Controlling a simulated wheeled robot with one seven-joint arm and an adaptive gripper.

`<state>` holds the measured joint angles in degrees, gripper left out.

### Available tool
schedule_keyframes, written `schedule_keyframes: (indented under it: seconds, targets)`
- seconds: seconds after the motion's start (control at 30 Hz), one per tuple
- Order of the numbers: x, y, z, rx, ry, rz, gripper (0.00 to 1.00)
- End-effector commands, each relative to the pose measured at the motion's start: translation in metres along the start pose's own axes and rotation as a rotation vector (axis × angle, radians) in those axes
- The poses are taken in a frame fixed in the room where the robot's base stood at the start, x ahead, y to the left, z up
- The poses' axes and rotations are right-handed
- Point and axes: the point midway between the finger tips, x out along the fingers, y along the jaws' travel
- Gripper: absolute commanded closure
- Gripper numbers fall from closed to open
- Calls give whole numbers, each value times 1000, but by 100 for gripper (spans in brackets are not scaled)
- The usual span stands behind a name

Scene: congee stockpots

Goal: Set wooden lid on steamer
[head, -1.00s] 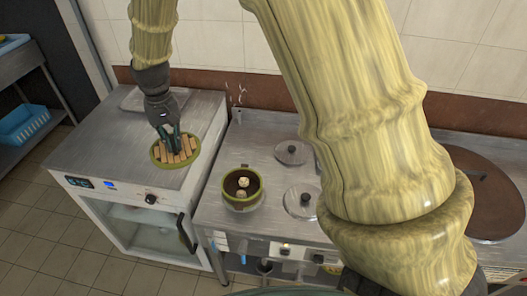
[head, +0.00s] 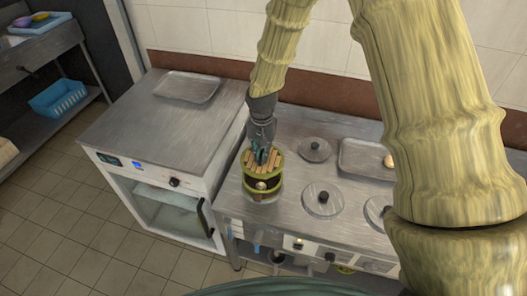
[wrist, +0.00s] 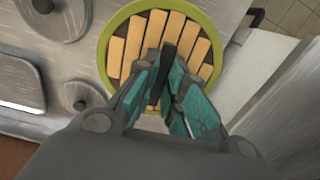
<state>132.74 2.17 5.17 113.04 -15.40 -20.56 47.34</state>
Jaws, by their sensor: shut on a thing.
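The wooden lid (head: 259,164) is round, with light wood slats and a green rim. It also shows in the wrist view (wrist: 120,48). My gripper (head: 263,156) is shut on the lid's dark handle; its teal fingers flank the handle in the wrist view (wrist: 168,85). The steamer (head: 260,196) is a round green pot with dark insides and a pale bun showing near its front. The lid is above the steamer's opening, covering its back part in the head view. I cannot tell whether the lid touches the rim. The lid hides the steamer in the wrist view.
The steamer stands on a steel counter (head: 310,232) beside several round lids, such as one at the right (head: 322,198). A tray (head: 364,160) with a pale bun lies further right. The cabinet (head: 165,125) at left has a clear top except for a tray (head: 187,87).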

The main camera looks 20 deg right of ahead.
Motion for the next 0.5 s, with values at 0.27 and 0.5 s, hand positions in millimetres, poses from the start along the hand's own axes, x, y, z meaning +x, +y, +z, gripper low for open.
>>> schedule_keyframes:
  seconds: [0.27, 0.5]
  targets:
    - [13, 2, 1, 13, -1, -2, 100]
    - [30, 2, 1, 13, -1, -2, 100]
